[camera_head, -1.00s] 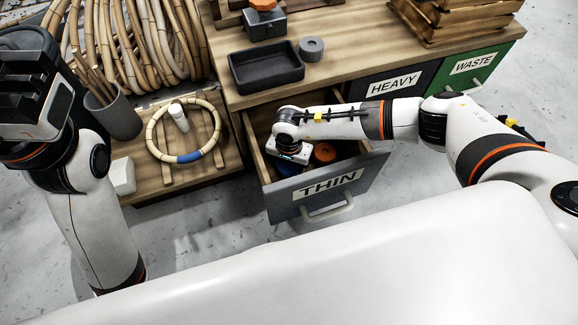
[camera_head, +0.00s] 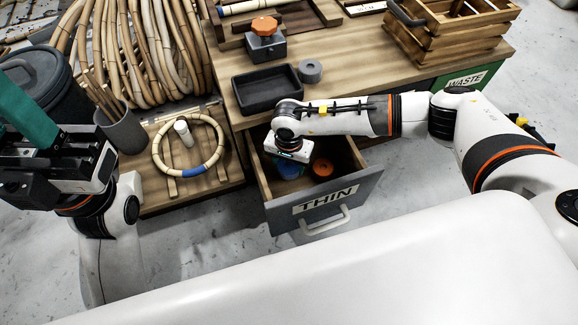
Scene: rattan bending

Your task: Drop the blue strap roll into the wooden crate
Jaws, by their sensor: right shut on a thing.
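The blue strap roll (camera_head: 288,171) is in the open drawer labelled THIN (camera_head: 323,200), partly hidden under my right gripper (camera_head: 290,162). That gripper points down into the drawer and is shut on the roll; its fingertips are mostly hidden by its own body. I cannot tell whether the roll still touches the drawer floor. The wooden crate (camera_head: 447,45) stands on the bench at the upper right, with slatted sides and a dark handle. My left gripper (camera_head: 50,160) is at the left edge, away from the bench; its jaw opening is not clear.
An orange roll (camera_head: 322,167) lies beside the blue one in the drawer. On the bench are a black tray (camera_head: 267,91), a grey ring (camera_head: 310,71) and a block with an orange knob (camera_head: 265,38). A rattan hoop (camera_head: 188,170) lies on the low left table.

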